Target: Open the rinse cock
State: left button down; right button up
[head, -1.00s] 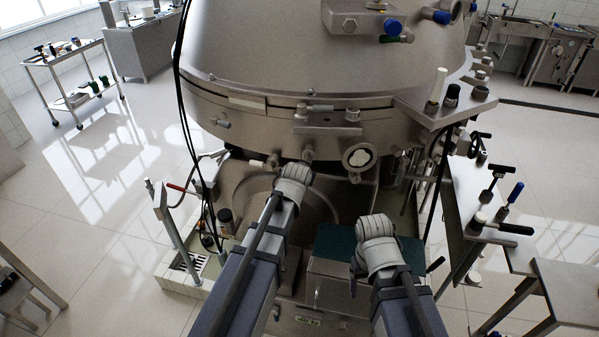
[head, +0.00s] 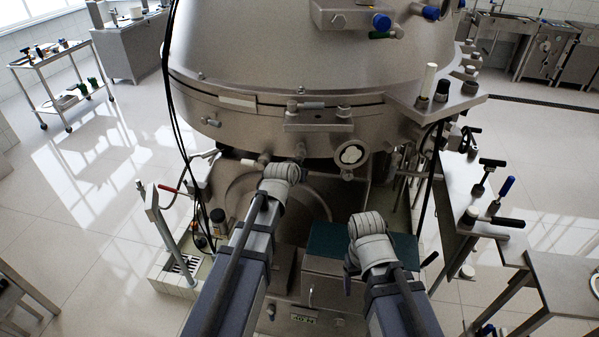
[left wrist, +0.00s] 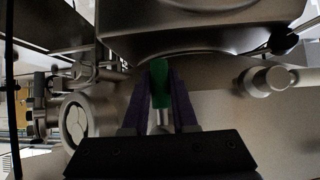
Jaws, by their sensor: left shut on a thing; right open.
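A green handle (left wrist: 159,82), which looks like the rinse cock's lever, stands upright between the two purple fingers of my left gripper (left wrist: 160,100) in the left wrist view. The gripper is shut on it. A pale metal stem shows below the handle. In the head view my left gripper (head: 279,172) is at the lower front of the big steel separator (head: 270,60), and its wrist hides the handle. My right gripper (head: 368,225) is open and apart from the separator, above a dark green surface (head: 325,240); its fingers are mostly hidden by its wrist.
Black cables (head: 172,110) hang at the left. A steel side bench with black and blue handles (head: 470,195) stands at the right. A trolley (head: 62,85) is far left, with open floor before it.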

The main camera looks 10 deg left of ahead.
pick_arm(q)
jog(key=c, duration=0.7)
grip_release()
jog(key=p+v, duration=0.4)
jog(key=v, duration=0.3)
jog(key=shift+s+r+p, duration=0.25)
jog(key=shift+s+p, duration=0.1)
jog(key=s+d+f+m+g+b, duration=0.2)
jog(key=s+d+f+g+b, duration=0.35)
jog(key=s+d+f, duration=0.5)
jog(key=s+f+g+y+b, duration=0.1)
jog(key=s+f+g, duration=0.1)
jog(key=s, duration=0.4)
jog(key=s+f+m+g+y+b, duration=0.1)
jog(key=s+f+g, duration=0.2)
jog(key=s, duration=0.4)
jog(key=shift+f, duration=0.45)
